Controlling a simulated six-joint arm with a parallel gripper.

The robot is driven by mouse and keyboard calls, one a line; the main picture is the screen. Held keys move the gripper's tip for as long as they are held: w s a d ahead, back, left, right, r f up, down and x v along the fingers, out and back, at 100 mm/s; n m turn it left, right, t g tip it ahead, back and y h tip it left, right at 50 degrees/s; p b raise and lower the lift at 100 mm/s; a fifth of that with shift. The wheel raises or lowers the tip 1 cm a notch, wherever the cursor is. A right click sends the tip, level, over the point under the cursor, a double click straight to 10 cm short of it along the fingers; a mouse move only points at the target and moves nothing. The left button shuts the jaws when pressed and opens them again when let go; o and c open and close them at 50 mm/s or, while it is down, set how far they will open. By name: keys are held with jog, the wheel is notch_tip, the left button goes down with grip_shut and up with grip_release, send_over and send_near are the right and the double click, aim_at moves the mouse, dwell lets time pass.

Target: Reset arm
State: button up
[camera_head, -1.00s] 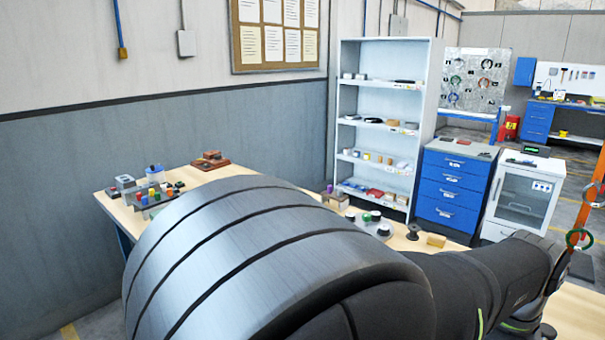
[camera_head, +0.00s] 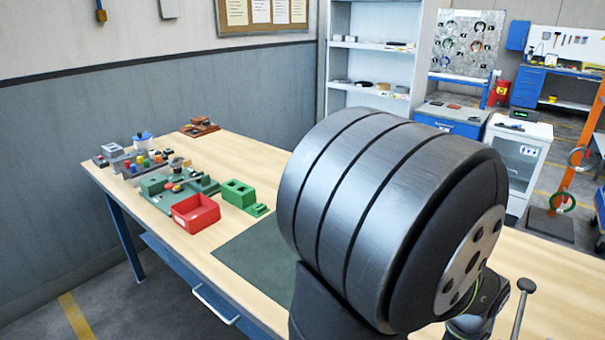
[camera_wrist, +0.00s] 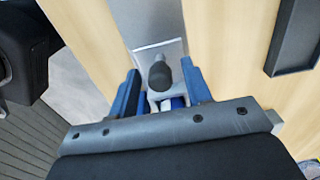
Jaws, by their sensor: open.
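My gripper (camera_wrist: 162,88) shows in the wrist view with two blue fingers spread apart. A dark rounded knob (camera_wrist: 160,72) with a grey part below it appears between the fingers; I cannot tell whether it touches them. A grey plate or strip (camera_wrist: 150,18) lies beyond it, with pale wood on both sides. In the head view my own dark arm link fills the middle right and hides part of the workbench (camera_head: 245,150). My gripper cannot be made out there.
A red open bin (camera_head: 195,213), a green block (camera_head: 238,194) and a green fixture (camera_head: 180,190) stand on the bench's left part. A dark mat (camera_head: 250,262) lies bare in front. A black tray edge (camera_wrist: 295,40) is at the wrist view's upper right.

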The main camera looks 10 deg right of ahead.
jog(key=shift+d, duration=0.1)
jog(key=shift+s+d+r, duration=0.15)
jog(key=shift+s, duration=0.05)
notch_tip(320, 180, up, 18)
notch_tip(320, 180, down, 18)
jog(key=shift+w+a+f, duration=0.2)
jog(key=shift+w+a, duration=0.2)
jog(key=shift+w, duration=0.05)
jog(key=shift+w+a, duration=0.85)
jog(key=shift+a, duration=0.05)
notch_tip(320, 180, up, 18)
jog(key=n, duration=1.1)
jog(key=shift+f+n, duration=0.25)
jog(key=shift+n, duration=0.15)
